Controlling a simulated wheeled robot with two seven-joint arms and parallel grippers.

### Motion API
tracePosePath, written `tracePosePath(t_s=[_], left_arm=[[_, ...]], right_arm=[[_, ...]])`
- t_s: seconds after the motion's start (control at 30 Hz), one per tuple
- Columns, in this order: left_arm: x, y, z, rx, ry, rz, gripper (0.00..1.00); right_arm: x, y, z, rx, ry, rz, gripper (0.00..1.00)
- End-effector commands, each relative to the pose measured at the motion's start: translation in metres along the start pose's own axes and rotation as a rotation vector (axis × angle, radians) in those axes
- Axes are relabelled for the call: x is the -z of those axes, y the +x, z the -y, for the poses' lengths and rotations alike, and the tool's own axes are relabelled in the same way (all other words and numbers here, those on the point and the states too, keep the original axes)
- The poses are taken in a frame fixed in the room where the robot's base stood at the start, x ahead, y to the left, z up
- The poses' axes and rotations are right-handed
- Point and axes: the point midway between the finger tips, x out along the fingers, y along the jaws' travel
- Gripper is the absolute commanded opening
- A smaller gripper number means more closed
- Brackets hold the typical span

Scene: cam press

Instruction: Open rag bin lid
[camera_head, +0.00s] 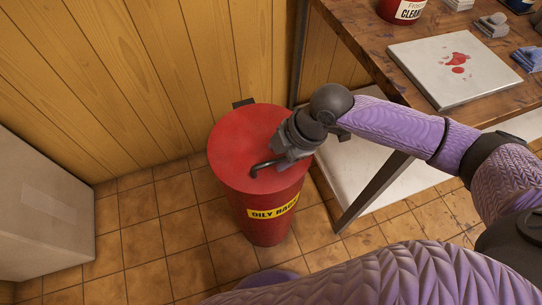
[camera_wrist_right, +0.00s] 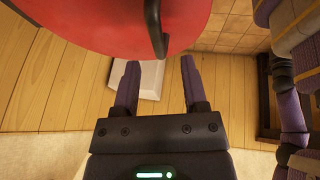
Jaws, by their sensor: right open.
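The red rag bin (camera_head: 268,215) stands on the tiled floor with a yellow "OILY RAGS" label on its front. Its round red lid (camera_head: 238,148) appears shut. A dark curved handle (camera_head: 262,169) shows near the lid's front right edge; in the wrist view the handle (camera_wrist_right: 156,28) stands out from the red surface. My right gripper (camera_head: 283,156) is over the right part of the lid, close to the handle. In the wrist view its two fingers (camera_wrist_right: 160,68) are apart and empty, with the handle just beyond the tips. My left gripper is not in view.
A wooden workbench (camera_head: 400,80) with a stained white board (camera_head: 457,66) stands at the right; its dark leg (camera_head: 375,192) is near the bin. A plank wall (camera_head: 140,70) is behind the bin. A pale box (camera_head: 40,205) stands left, with clear floor between.

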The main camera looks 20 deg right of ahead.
Motion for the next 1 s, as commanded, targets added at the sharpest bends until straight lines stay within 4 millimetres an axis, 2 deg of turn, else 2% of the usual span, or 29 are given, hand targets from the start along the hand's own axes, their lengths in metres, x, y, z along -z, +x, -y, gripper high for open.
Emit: tracePosePath(t_s=[0.03,0.13,0.47,0.73,1.0], left_arm=[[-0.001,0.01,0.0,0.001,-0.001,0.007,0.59],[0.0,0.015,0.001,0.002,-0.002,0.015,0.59],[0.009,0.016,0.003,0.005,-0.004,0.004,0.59],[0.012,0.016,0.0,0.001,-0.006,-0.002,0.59],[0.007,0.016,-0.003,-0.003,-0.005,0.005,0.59]], right_arm=[[-0.002,0.016,0.001,0.003,0.002,-0.002,0.56],[-0.001,0.029,0.001,0.0,0.003,-0.001,0.56],[0.0,0.033,-0.001,-0.003,0.003,0.0,0.56],[0.0,0.033,-0.001,-0.003,0.004,0.0,0.01],[0.0,0.033,-0.001,-0.003,0.004,0.0,0.0]])
